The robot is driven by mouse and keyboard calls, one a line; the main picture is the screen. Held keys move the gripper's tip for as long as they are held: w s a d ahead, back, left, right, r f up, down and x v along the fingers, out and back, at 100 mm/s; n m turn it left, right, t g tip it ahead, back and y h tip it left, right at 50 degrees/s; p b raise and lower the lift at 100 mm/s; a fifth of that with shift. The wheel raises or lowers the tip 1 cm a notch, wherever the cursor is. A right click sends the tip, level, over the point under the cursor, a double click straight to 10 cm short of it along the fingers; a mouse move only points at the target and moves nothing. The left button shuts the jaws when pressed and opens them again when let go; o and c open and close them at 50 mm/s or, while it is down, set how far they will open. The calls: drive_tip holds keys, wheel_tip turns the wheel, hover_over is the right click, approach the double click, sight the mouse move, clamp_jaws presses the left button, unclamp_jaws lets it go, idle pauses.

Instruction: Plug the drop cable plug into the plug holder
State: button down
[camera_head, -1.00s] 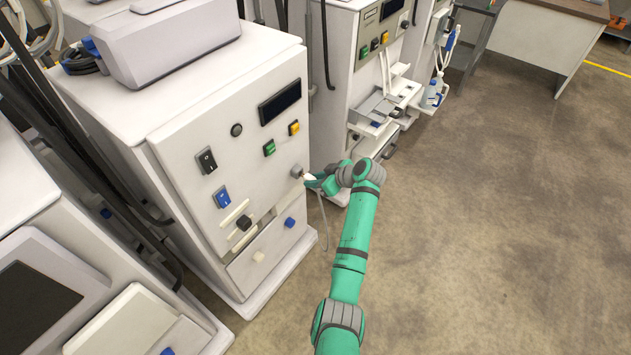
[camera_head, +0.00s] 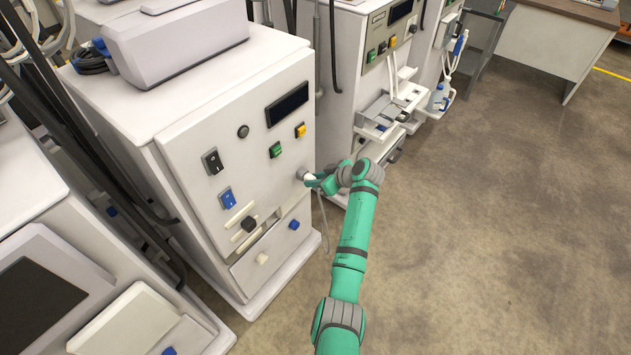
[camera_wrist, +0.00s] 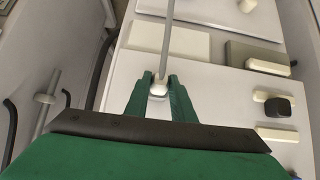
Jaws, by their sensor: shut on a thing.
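The drop cable plug is a small white piece (camera_wrist: 159,87) with a thin grey cable (camera_wrist: 167,42). My gripper (camera_wrist: 160,92) is shut on the plug, with a green finger on each side. In the head view my gripper (camera_head: 318,181) is at the front of the white machine, and the cable hangs below it. The plug holder looks like a small grey round fitting (camera_head: 301,173) on the machine front, right beside the plug. The plug tip is at or very near the holder; I cannot tell whether it is inside. The holder cannot be made out in the wrist view.
The white machine's front (camera_head: 185,150) carries switches, a dark display (camera_head: 287,103) and a black knob (camera_head: 249,223). A second machine with a tray (camera_head: 375,124) stands behind my gripper. The floor (camera_head: 500,230) to the right is clear.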

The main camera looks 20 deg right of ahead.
drive_tip(key=c, duration=1.4)
unclamp_jaws()
drive_tip(key=shift+c, duration=0.2)
drive_tip(key=v, duration=1)
drive_tip(key=shift+s+r, duration=0.25)
drive_tip(key=shift+d, duration=0.1)
